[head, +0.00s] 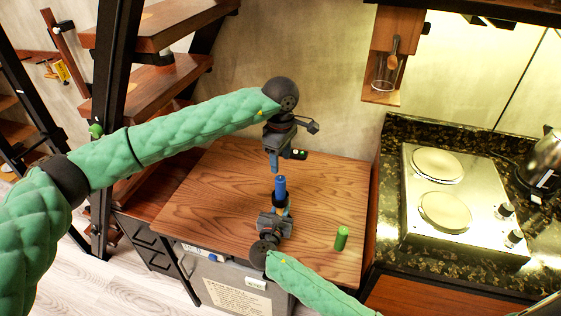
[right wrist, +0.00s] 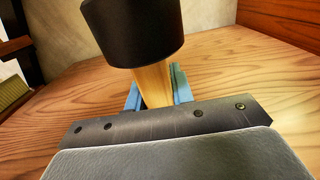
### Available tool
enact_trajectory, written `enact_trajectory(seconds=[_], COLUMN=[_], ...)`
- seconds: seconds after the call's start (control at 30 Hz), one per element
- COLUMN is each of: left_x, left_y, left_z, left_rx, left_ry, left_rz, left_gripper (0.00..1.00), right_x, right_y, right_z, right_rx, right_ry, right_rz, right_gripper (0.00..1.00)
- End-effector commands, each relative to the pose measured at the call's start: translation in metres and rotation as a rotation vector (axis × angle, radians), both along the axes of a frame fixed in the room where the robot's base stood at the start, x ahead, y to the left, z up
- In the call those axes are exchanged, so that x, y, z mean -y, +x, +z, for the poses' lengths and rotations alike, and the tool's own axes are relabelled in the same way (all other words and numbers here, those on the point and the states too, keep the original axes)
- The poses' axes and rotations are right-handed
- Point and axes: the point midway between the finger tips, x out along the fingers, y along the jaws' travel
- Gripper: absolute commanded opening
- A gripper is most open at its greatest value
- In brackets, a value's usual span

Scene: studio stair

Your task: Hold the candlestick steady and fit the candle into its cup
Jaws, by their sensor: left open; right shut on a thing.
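The candlestick has a black cup (right wrist: 135,30) on a pale wooden stem (right wrist: 153,85). My right gripper (right wrist: 158,88) is shut on that stem, with blue fingers on both sides of it. In the head view the dark cup (head: 280,199) is above my right gripper, and the blue candle (head: 280,185) stands upright at it, its lower end hidden. How deep the candle sits cannot be told. My left gripper (head: 273,168) is open and empty, pointing down just above the candle's top in the picture. The candlestick's base is hidden.
A green cylinder (head: 341,238) stands on the wooden table (head: 200,205), right of my right gripper. A small dark item (head: 298,154) lies near the back edge. A two-plate hob (head: 420,215) and a kettle (head: 545,160) are at the right. The table's left side is clear.

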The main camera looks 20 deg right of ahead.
Motion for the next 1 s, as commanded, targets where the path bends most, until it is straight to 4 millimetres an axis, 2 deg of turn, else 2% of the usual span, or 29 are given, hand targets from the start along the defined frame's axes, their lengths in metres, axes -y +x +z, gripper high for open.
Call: enact_trajectory(seconds=[0.23,0.27,0.37,0.4,0.77,1.0], left_x=[0.000,0.000,0.000,0.000,0.000,0.000], left_y=[0.000,0.000,0.000,0.000,0.000,0.000], left_z=[0.000,0.000,0.000,0.000,0.000,0.000], left_rx=[0.000,0.000,0.000,0.000,0.000,0.000], left_ry=[0.000,0.000,0.000,0.000,0.000,0.000], left_rz=[0.000,0.000,0.000,0.000,0.000,0.000], left_gripper=[0.52,0.52,0.52,0.52,0.52,0.52], right_x=[0.000,0.000,0.000,0.000,-0.003,-0.023], right_y=[0.000,0.000,0.000,0.000,-0.004,-0.033], right_z=[0.000,0.001,0.001,0.001,-0.001,-0.001], right_rx=[0.000,0.001,0.001,0.001,-0.001,-0.001], right_ry=[0.000,0.000,0.000,-0.001,0.001,0.003], right_rz=[0.000,0.000,0.000,0.000,0.001,0.002], right_gripper=[0.00,0.25,0.45,0.49,0.49,0.49])
